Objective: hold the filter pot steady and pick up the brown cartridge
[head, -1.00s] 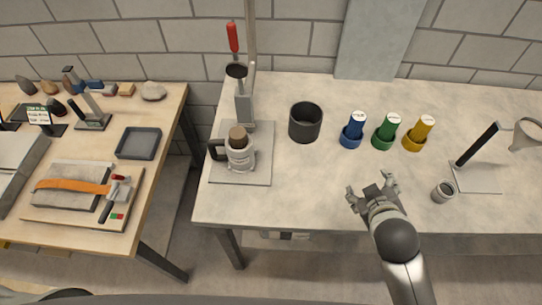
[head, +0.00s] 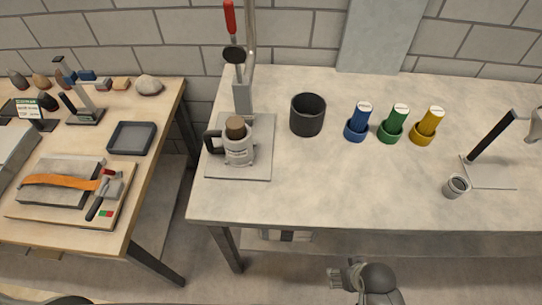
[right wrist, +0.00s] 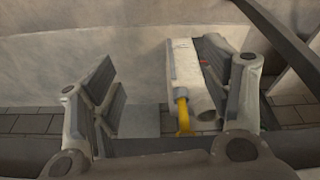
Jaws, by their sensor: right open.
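The filter pot (head: 239,154) is a pale grey pot with a dark side handle. It stands upright on the grey base plate of a lever press in the head view. The brown cartridge (head: 235,127) sits upright in the pot's mouth, its top standing above the rim. My right gripper (head: 342,275) is low in the head view, in front of the bench's front edge, well apart from the pot. In the right wrist view my right gripper (right wrist: 163,98) is open, with nothing between its fingers. My left gripper is not in view.
The press (head: 242,95) with a red-tipped lever rises behind the pot. A small grey cup (head: 456,187) is further right. The bench front is clear.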

